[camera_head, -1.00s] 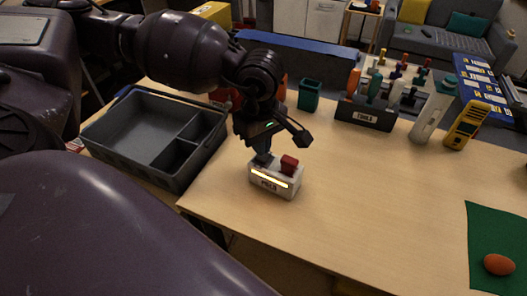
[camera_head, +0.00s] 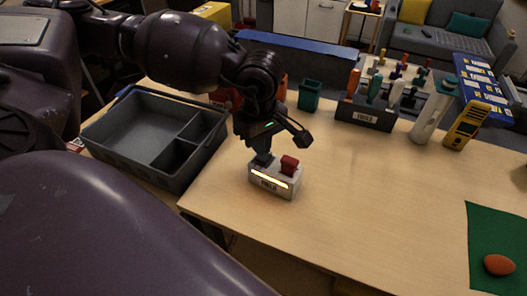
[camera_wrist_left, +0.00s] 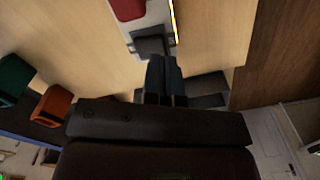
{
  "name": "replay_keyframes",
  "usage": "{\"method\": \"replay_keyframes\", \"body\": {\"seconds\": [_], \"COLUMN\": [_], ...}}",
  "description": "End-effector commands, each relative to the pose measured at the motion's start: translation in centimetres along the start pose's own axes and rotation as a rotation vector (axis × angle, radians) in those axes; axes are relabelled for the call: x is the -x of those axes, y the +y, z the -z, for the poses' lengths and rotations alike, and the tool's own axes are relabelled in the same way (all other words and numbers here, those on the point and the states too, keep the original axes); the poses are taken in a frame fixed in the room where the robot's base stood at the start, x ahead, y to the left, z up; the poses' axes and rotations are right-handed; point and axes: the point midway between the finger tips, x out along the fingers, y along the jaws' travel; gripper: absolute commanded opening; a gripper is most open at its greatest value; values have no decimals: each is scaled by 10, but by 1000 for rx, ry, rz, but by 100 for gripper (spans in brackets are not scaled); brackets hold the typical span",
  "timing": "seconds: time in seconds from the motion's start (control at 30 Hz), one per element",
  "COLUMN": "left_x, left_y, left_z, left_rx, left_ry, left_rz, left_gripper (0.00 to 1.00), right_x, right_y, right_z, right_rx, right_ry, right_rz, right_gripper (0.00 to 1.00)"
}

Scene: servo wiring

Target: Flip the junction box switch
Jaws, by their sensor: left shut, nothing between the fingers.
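The junction box (camera_head: 274,180) is a small white box with a red block (camera_head: 289,165) on top, a glowing yellow strip and a label on its front. It stands near the left front edge of the wooden table. My left gripper (camera_head: 263,158) is shut and empty, with its fingertips at the left part of the box top. In the left wrist view the shut fingers (camera_wrist_left: 164,72) point at a dark grey switch piece (camera_wrist_left: 150,46) on the box. I cannot tell whether they touch it. The red block (camera_wrist_left: 128,9) also shows there. My right gripper is not in view.
A grey divided tray (camera_head: 150,134) stands at the left of the table. A tool holder (camera_head: 365,113), a green cup (camera_head: 310,95), a white bottle (camera_head: 430,118) and a yellow meter (camera_head: 465,124) stand behind. A green mat (camera_head: 497,235) lies at right. The middle is clear.

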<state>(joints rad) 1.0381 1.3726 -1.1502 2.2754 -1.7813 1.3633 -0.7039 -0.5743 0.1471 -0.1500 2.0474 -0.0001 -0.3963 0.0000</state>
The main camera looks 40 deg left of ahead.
Motion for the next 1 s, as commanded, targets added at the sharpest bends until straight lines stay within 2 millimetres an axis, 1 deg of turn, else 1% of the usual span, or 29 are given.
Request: {"method": "replay_keyframes", "body": {"seconds": [0.53, 1.0], "left_x": [0, -6], "left_y": [0, 0], "left_z": [0, 0], "left_rx": [0, 0], "left_ry": [0, 0], "left_rz": [0, 0], "left_gripper": [0, 0], "right_x": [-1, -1], "right_y": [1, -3], "right_z": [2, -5], "right_rx": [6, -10], "right_ry": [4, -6], "right_rz": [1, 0], "right_gripper": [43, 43]}}
